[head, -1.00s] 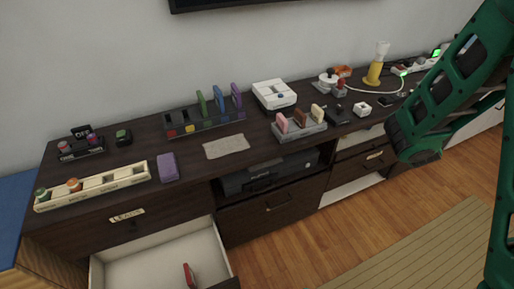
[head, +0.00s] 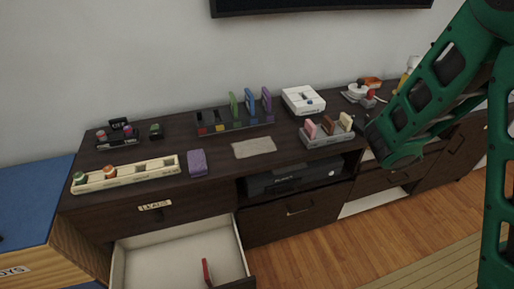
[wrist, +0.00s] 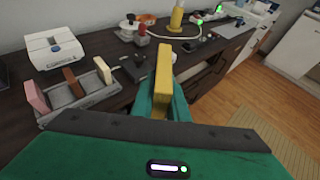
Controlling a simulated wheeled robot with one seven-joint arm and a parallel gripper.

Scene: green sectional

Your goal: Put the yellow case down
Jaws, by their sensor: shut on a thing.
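The yellow case (wrist: 163,78) is a thin upright slab in the wrist view. My gripper (wrist: 161,108) is shut on its lower part, and the case sticks out beyond the green fingers. In the head view my green arm is at the right, but the gripper and the case cannot be made out. A dark rack (head: 236,128) stands on the cabinet top in the head view. Green (head: 234,105), blue (head: 250,103) and purple (head: 267,102) cases stand upright in it. Its left part holds no case and shows red and yellow marks.
The dark cabinet top also carries a grey mat (head: 254,148), a purple block (head: 197,162), a cream tray (head: 128,173), a grey holder (head: 328,138) with several blocks and a white box (head: 303,100). An open drawer (head: 180,255) juts out below. A television hangs above.

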